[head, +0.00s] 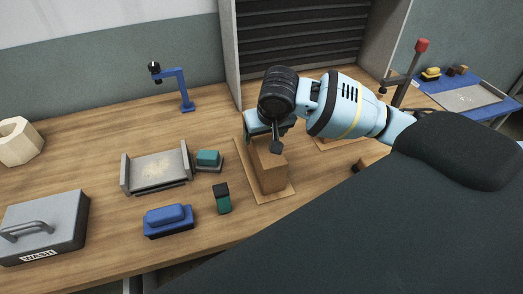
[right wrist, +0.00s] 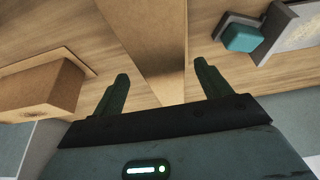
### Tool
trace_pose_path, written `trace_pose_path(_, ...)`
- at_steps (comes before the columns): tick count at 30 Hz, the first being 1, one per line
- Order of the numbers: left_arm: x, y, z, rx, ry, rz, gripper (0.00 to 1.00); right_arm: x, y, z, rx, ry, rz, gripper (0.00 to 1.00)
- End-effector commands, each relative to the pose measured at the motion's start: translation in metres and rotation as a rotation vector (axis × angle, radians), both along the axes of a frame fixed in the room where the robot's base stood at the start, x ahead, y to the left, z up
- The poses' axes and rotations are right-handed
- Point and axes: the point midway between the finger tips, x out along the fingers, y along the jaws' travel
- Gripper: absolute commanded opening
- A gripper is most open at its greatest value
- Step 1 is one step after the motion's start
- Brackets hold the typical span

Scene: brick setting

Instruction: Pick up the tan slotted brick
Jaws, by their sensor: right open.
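A tan-brown brick (head: 273,175) stands on a thin wooden board (head: 243,155) in the middle of the table; I cannot make out its slot. My right gripper (head: 268,143) is over the brick's far end and hides part of it. In the right wrist view the two fingers (right wrist: 163,82) are spread apart, with a brown block face (right wrist: 150,32) between and beyond them, which looks like this brick. I cannot tell whether the fingers touch it. A second tan brick (right wrist: 42,92) lies to the left in the wrist view. My left gripper is not in view.
Left of the board are a teal-topped block (head: 208,158), a grey tray (head: 158,185), a blue brush-like block (head: 168,219) and a small green-black block (head: 222,198). A grey WASH box (head: 45,225) stands at the left. A blue stand (head: 183,90) rises behind. A dark shutter (head: 300,45) backs the table.

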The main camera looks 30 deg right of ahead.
Motion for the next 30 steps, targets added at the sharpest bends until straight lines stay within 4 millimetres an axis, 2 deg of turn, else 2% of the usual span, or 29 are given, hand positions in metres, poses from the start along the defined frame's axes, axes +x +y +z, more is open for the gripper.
trace_pose_path(12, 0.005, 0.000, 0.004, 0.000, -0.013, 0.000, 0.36, 0.022, -0.002, -0.040, 0.000, -0.001, -0.002, 0.76)
trace_pose_path(21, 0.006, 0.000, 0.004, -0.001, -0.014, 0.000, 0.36, 0.024, -0.002, -0.046, 0.000, 0.000, -0.001, 0.76)
trace_pose_path(23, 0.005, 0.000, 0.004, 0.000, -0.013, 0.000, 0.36, 0.024, -0.002, -0.046, 0.000, 0.000, -0.001, 0.71)
trace_pose_path(30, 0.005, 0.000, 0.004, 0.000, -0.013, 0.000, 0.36, 0.024, -0.002, -0.045, 0.000, 0.000, -0.001, 0.40)
